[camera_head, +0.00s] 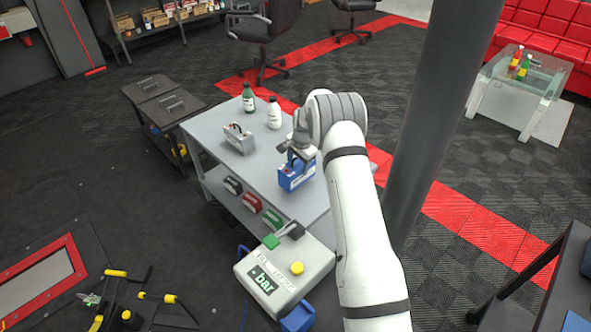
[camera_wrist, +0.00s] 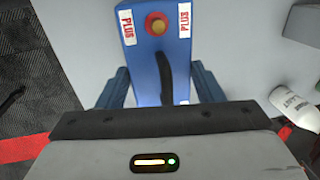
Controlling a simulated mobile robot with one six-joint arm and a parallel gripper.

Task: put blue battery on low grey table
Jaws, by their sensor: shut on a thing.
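The blue battery (camera_head: 297,177) is at the right part of the grey table (camera_head: 205,128), below my gripper (camera_head: 301,158). In the wrist view the battery (camera_wrist: 157,55) shows its blue top with two PLUS labels, a red and yellow terminal and a black handle. My gripper (camera_wrist: 160,88) is shut on the battery at its handle end, one finger on each side. The grey table top (camera_wrist: 235,50) lies beneath it. I cannot tell whether the battery's base touches the table or hangs just above it.
A silver battery (camera_head: 239,139), a green bottle (camera_head: 248,98) and a white bottle (camera_head: 274,113) stand on the table. Several coloured items, one red (camera_head: 252,203), sit on its lower shelf. A white machine (camera_head: 284,274) is in front; a dark pillar (camera_head: 430,120) rises to the right.

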